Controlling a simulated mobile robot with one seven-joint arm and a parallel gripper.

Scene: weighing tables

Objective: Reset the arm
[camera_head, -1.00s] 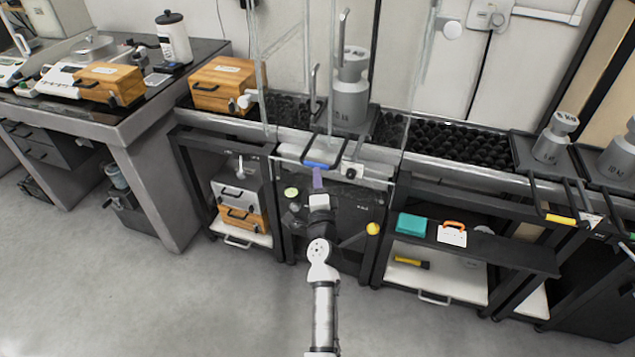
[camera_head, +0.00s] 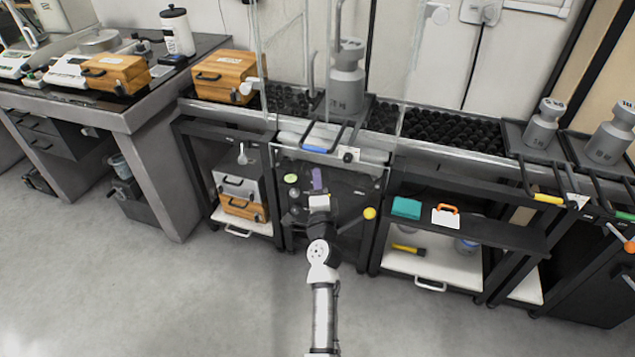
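My arm (camera_head: 322,300) reaches up from the bottom middle toward the front of the dark cabinet with the glass enclosure. My gripper (camera_head: 318,196) is at the arm's far end, in front of that dark panel. Its fingers are too small and dark to tell whether they are open or shut. A small purple piece (camera_head: 317,178) shows just above the gripper; I cannot tell whether it touches the gripper or belongs to the panel behind.
A dark shelf (camera_head: 470,232) with a teal box (camera_head: 406,208) and a white-and-orange case (camera_head: 446,215) stands to the right. A yellow ball-ended handle (camera_head: 369,213) sticks out near my gripper. Wooden boxes (camera_head: 224,76) stand at left. The grey floor (camera_head: 180,300) around my arm is clear.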

